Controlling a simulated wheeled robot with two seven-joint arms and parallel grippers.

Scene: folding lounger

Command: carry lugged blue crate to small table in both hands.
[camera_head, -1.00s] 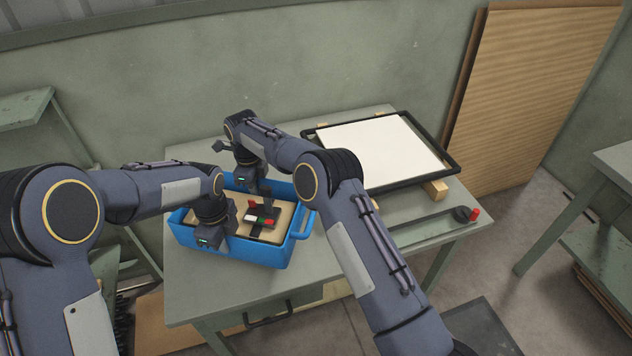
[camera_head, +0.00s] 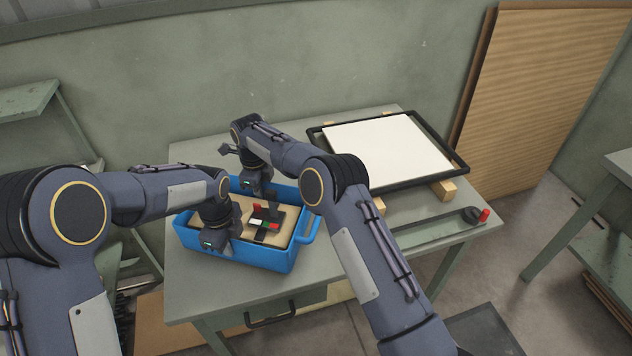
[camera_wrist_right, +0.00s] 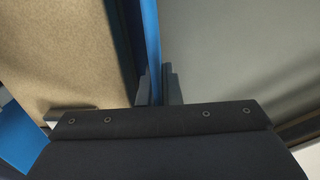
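The blue crate (camera_head: 263,257) is at the left part of the grey-green table (camera_head: 205,296), looking level; I cannot tell whether it touches the tabletop. A lug stands out at its right end. Inside are a tan bed and small dark, red, white and green pieces (camera_head: 266,221). My right gripper (camera_head: 258,190) is at the crate's far wall. In the right wrist view its fingers (camera_wrist_right: 158,88) stand close on both sides of the blue wall (camera_wrist_right: 151,45). My left gripper (camera_head: 214,243) points down at the near left wall; its fingertips are not clear.
A black-framed white panel (camera_head: 385,150) lies on wooden blocks at the table's back right. A shallow strip with a dark and red knob (camera_head: 478,215) lies at the front right. Another table (camera_head: 612,165) stands far right. A wooden board (camera_head: 540,95) leans on the wall.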

